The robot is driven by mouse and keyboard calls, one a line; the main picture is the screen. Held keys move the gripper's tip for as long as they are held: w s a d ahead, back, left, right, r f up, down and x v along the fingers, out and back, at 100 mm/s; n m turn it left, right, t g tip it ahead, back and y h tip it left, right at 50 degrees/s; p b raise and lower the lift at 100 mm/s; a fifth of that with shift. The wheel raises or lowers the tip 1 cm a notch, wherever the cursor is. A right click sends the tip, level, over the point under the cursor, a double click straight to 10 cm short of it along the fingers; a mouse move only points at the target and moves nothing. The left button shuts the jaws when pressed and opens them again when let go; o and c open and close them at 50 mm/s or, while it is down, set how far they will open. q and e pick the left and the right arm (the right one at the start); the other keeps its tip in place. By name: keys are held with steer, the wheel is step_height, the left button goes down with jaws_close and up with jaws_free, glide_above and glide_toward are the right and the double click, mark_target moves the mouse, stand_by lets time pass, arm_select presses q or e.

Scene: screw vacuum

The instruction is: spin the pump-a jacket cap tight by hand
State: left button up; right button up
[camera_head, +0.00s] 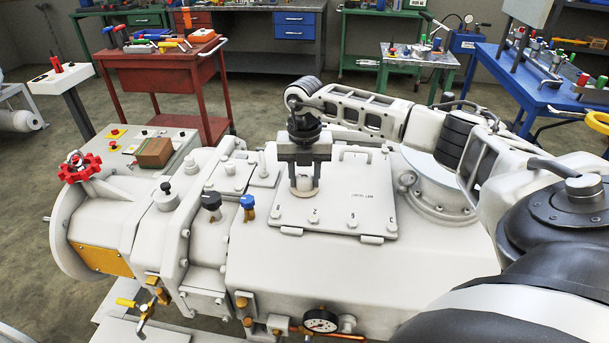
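The pump (330,270) is a large pale grey machine filling the middle of the head view. A square cover plate (350,200) with markings and corner bolts lies on its top. My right gripper (305,185) points straight down at the left part of this plate. Its two dark fingers stand on either side of a small pale cap-like piece (304,182) with a tan round base. Whether the fingers touch that piece is too small to tell. No label marks it as the jacket cap. My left gripper is out of view.
A black-topped knob (211,203) and a blue-topped one (248,205) stand left of the plate. A red handwheel (80,168) is at the far left, and a pressure gauge (320,321) at the front. Behind are a red tool cart (165,65) and a blue table (530,90).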

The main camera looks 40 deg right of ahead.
mark_target(305, 177)
steer(key=o, duration=0.4)
steer(key=shift+w+d+r, duration=0.15)
steer(key=shift+r, duration=0.15)
steer(key=shift+f, duration=0.1)
step_height(305, 177, up, 16)
steer(key=shift+f+b, duration=0.1)
steer(key=shift+b, duration=0.7)
